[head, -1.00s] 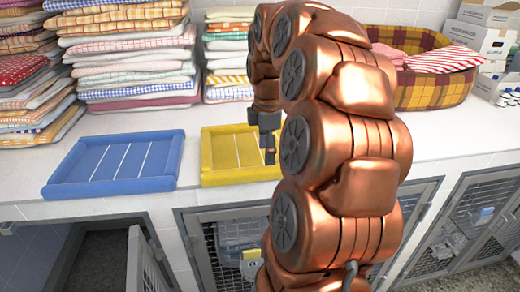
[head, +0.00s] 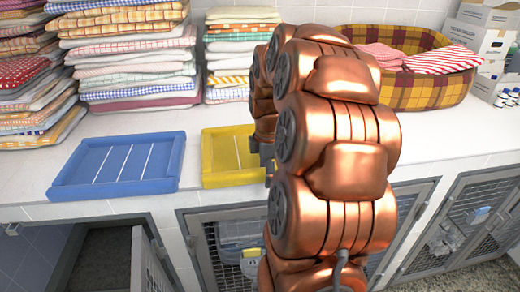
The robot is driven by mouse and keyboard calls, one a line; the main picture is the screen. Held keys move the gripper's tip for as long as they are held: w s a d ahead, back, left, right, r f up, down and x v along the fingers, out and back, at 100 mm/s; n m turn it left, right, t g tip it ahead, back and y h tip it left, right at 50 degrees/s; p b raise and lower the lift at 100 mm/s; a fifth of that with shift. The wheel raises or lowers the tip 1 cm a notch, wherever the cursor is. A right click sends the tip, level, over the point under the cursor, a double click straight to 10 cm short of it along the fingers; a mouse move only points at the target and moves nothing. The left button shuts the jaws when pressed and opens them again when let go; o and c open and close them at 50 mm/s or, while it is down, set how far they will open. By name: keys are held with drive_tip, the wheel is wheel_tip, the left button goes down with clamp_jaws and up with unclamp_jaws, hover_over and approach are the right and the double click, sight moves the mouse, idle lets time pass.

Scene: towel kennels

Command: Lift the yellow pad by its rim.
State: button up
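The yellow pad (head: 225,159) lies flat on the white counter, a shallow tray shape with raised rims and pale stripes. Its left part and front rim show; its right side is hidden behind my copper arm. My gripper (head: 268,166) is at the pad's right side, mostly hidden behind the arm. Only a small dark part of it shows. I cannot tell whether its fingers touch the rim or are open or shut.
A blue pad (head: 120,165) lies left of the yellow one. Tall stacks of folded towels (head: 130,60) stand behind. A plaid pet bed (head: 425,88) is at the back right. Barred kennel doors (head: 235,245) are below the counter's front edge.

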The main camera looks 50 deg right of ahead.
drive_tip(key=shift+c, duration=0.2)
clamp_jaws()
idle(0.3)
